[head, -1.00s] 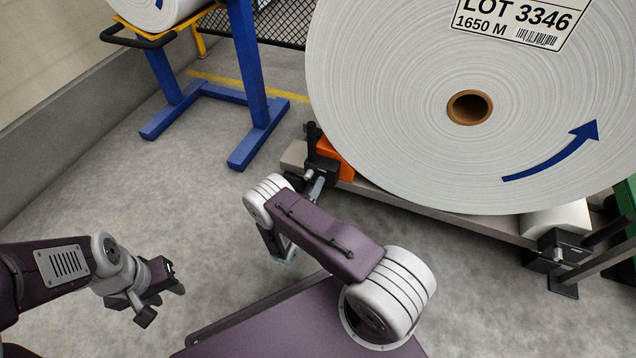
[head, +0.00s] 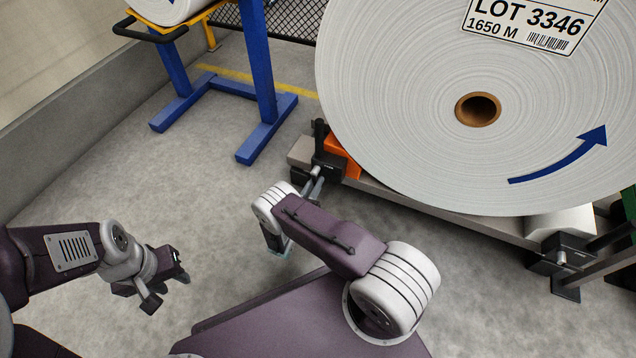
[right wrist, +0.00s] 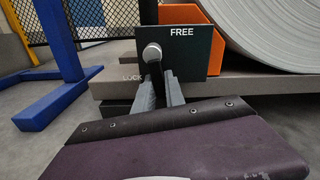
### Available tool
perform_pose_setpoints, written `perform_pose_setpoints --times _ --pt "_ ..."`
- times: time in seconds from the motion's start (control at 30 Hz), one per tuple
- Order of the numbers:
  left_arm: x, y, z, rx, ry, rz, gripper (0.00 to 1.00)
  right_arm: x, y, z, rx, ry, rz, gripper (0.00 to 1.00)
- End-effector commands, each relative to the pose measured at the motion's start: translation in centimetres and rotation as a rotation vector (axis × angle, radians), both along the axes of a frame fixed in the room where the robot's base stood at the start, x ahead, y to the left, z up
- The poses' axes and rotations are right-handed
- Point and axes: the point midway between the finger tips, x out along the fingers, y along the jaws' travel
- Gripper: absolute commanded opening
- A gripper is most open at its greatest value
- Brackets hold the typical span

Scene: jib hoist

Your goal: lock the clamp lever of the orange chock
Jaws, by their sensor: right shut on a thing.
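The orange chock (head: 343,158) sits against the big paper roll; it also shows behind the clamp block in the right wrist view (right wrist: 204,58). In the head view my right arm partly hides this gripper. My left gripper (head: 168,284) is open and empty above bare floor.
The paper roll (head: 400,100) rests over a grey beam (head: 420,203). A second dark clamp block (head: 562,250) is at the beam's right end. A blue stand (head: 262,90) is behind, with a mesh fence (right wrist: 100,18). The floor at left is clear.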

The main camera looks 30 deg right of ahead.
Motion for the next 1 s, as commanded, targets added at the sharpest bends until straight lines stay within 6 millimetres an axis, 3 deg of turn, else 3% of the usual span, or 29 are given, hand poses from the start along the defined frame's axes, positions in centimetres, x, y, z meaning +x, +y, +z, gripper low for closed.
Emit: perform_pose_setpoints --times 0.4,0.97,1.0 --pt "0.01 0.0 0.24 0.0 0.0 0.0 0.36 0.5 0.51 -0.16 0.118 -0.135 0.001 0.0" --pt "0.0 0.0 0.25 0.0 0.0 0.0 0.36 0.6 0.59 -0.15 0.136 -0.156 0.001 0.0" --pt "0.0 0.0 0.25 0.0 0.0 0.0 0.36 0.6 0.59 -0.15 0.136 -0.156 0.001 0.2"
